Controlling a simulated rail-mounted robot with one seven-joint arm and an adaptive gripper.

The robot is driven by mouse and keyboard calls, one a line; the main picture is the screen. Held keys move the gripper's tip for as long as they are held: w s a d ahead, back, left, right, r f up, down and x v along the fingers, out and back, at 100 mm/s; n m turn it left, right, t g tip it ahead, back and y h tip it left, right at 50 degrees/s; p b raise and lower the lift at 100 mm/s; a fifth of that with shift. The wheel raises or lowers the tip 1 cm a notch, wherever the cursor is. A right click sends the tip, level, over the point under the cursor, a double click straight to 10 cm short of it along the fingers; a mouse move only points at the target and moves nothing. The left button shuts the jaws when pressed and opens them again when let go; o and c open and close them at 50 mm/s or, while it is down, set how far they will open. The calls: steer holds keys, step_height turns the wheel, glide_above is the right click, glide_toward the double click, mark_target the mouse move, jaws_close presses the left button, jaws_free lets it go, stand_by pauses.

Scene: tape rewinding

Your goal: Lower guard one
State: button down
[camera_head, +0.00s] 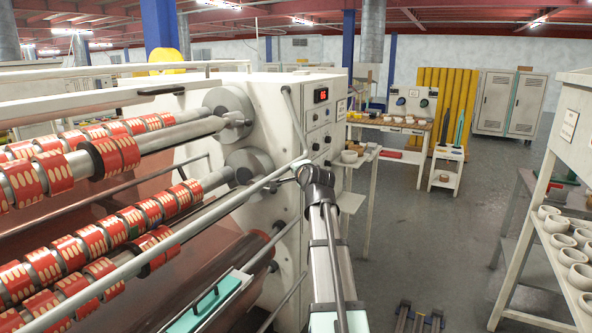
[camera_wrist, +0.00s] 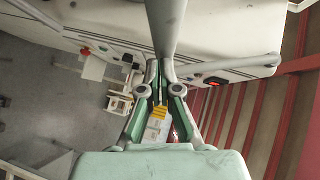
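Guard one appears to be the long grey bar (camera_head: 190,232) running diagonally in front of the tape rolls in the head view. A side arm (camera_head: 293,118) links its far end to the machine's end panel. The bar (camera_wrist: 166,28) enters the wrist view from the top and narrows toward my fingertips. My gripper (camera_head: 303,173) is at the bar's far end, near the corner with the side arm. In the wrist view, the fingertips of my gripper (camera_wrist: 160,68) lie close together on both sides of the bar and appear shut on it. The exact contact is small and partly hidden.
Several red-and-cream tape rolls (camera_head: 115,155) sit on shafts behind the bar. The machine's white end panel (camera_head: 325,130) with a red display stands beside my gripper. A small stand (camera_head: 358,158) is close behind it. A rack with white rolls (camera_head: 560,240) stands at right; open floor lies between.

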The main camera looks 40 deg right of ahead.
steer(key=shift+w+a+f, duration=0.1)
steer(key=shift+f, duration=0.05)
steer(key=s+a+r, duration=0.1)
steer(key=s+r, duration=0.1)
steer(key=s, duration=1.1)
steer(key=shift+a+r+b, duration=0.25)
steer(key=shift+b, duration=0.1)
